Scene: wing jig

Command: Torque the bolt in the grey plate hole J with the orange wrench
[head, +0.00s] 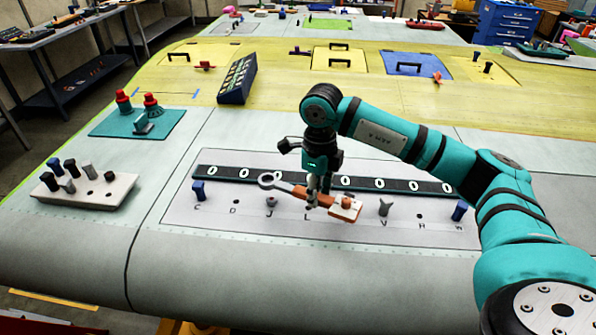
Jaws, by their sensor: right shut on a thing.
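The grey plate (230,222) lies on the wing with a row of lettered holes along its front. A grey bolt (271,202) stands in hole J. The orange wrench (345,209) has a grey ring end (269,180) pointing left. My right gripper (319,197) is shut on the wrench's orange handle and holds it over the plate's middle. The ring end shows just behind and above the J bolt in the picture, not around it. The height of the wrench above the plate is hard to tell. The hole near L is partly hidden by the wrench. My left gripper is out of view.
A bolt block (84,192) and a teal mat (120,128) sit left.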

